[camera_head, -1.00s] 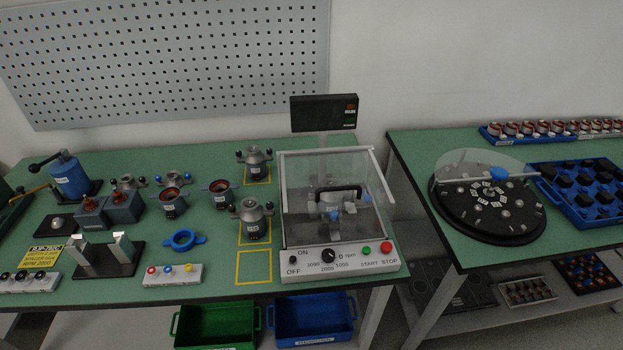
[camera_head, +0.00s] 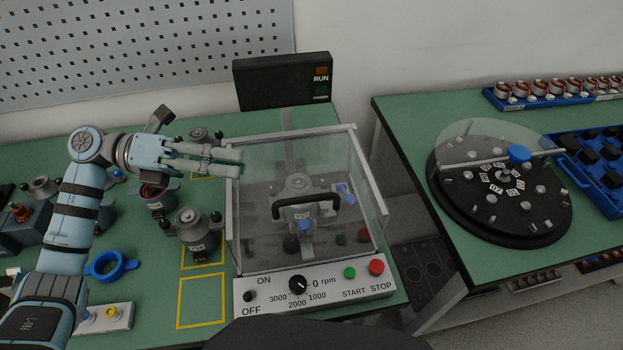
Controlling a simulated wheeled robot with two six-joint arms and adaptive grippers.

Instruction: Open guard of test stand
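The test stand (camera_head: 262,304) is a white box with a front panel of switches, a knob and buttons. Its clear guard (camera_head: 262,225) is down over the stand, with a black handle (camera_head: 335,196) on it. A grey motor-like unit (camera_head: 298,186) sits inside, seen through the guard. My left gripper (camera_head: 240,163) reaches in from the left to the guard's upper left edge. Its fingers look slightly apart, with nothing seen between them; I cannot tell if they touch the guard. My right gripper is not in view.
A dark display (camera_head: 282,80) reading RUN stands behind the stand. Grey units (camera_head: 192,233) and a blue ring (camera_head: 110,265) lie left of it on the green table. A gap separates this table from the right one, which bears a round black turntable (camera_head: 455,215).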

